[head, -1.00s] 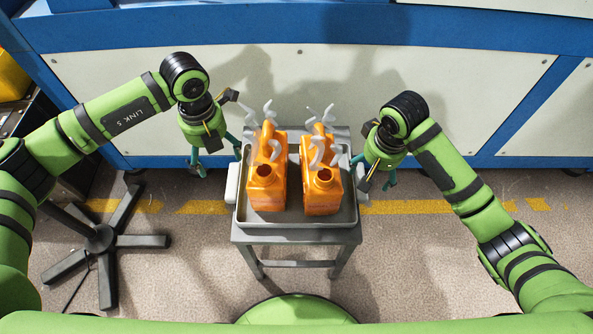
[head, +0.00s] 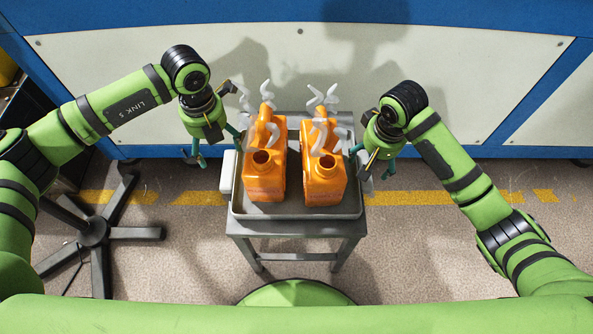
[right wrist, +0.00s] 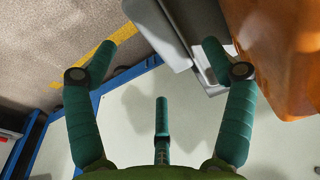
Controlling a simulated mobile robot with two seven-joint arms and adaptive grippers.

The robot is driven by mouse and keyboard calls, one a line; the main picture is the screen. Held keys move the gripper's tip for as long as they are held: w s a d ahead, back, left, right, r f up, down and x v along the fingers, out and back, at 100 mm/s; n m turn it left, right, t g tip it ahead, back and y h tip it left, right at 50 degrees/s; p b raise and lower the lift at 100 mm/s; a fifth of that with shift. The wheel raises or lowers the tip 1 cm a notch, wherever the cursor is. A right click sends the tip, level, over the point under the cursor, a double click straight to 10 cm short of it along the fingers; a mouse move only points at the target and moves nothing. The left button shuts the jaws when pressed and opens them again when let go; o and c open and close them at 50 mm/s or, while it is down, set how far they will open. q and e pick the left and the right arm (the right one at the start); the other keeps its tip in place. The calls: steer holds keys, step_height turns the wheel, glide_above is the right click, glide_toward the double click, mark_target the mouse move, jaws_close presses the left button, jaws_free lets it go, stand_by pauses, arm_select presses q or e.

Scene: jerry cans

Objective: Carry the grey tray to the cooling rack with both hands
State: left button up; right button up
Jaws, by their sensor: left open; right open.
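The grey tray (head: 297,212) rests level on a small grey table and holds two orange jerry cans, the left one (head: 264,178) and the right one (head: 325,183). Pale blocks at the tray's sides, the left one (head: 228,172) and the right one (head: 365,180), look like handles. My left gripper (head: 216,152) is open and empty just beyond the left block. My right gripper (head: 372,160) is open at the right block and partly covers it. In the right wrist view, the pale block (right wrist: 157,28) lies between the spread fingers; contact cannot be told.
The small grey table (head: 297,229) stands in front of a blue and white machine wall (head: 420,75). A dark star-shaped stand base (head: 93,232) is on the floor at the left. The floor right of the table is clear. Pale curled shapes rise over the cans.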

mark_target(225, 168)
arm_select(q)
step_height(225, 168, down, 11)
steer(key=shift+r, duration=0.15)
arm_select(e)
steer(key=f, duration=0.6)
steer(key=shift+w+f, duration=0.15)
steer(key=shift+w, duration=0.2)
arm_select(q)
steer(key=c, duration=1.6)
arm_select(e)
steer(key=c, duration=1.6)
arm_select(q)
steer(key=shift+r, duration=0.1)
